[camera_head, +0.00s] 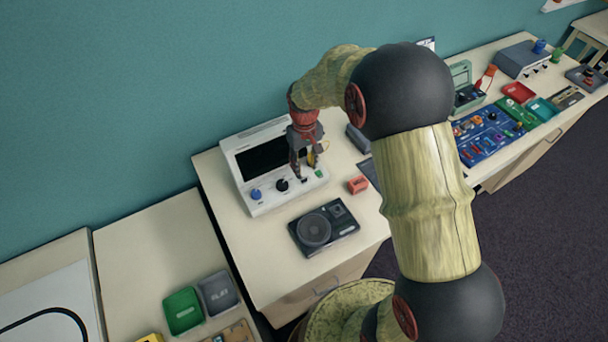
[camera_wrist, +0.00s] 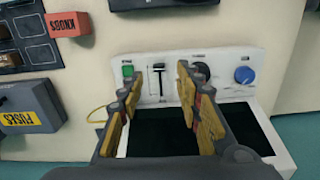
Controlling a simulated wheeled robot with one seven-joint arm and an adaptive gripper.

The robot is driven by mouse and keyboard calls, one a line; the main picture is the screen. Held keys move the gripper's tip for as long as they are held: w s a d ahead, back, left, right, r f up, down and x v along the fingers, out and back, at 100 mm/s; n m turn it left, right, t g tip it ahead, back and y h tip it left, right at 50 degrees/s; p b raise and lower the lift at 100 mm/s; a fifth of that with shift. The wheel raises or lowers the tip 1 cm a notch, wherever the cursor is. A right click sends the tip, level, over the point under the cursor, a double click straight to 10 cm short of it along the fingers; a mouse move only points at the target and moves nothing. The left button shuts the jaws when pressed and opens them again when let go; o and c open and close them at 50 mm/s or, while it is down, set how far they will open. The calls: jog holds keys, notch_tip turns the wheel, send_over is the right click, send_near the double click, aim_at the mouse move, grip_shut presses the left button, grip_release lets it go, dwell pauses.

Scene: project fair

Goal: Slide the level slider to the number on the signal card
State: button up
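The white console (camera_head: 262,207) with a dark screen stands on the table against the wall. Its front panel also shows in the wrist view (camera_wrist: 221,62). The level slider (camera_wrist: 159,68) is a black T-shaped handle in a narrow vertical slot, between a green button and a dark knob. My gripper (camera_head: 306,170) is over the console's front panel. In the wrist view its yellow-padded fingers (camera_wrist: 159,78) are apart, one on each side of the slider, with nothing held. I cannot tell whether they touch the handle. I cannot make out a signal card or its number.
A blue knob (camera_wrist: 244,75), a dark knob (camera_wrist: 202,70) and a green button (camera_wrist: 127,71) flank the slider. A grey FUSES box (camera_wrist: 30,108) stands beside the console.

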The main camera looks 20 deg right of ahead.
aim_at(304, 178)
jog(key=shift+w+r, duration=0.25)
jog(key=shift+w, duration=0.2)
notch_tip(304, 178, down, 8)
jog(key=shift+r+b, duration=0.2)
jog(key=shift+b, duration=0.15)
jog(key=shift+c, duration=1)
grip_shut()
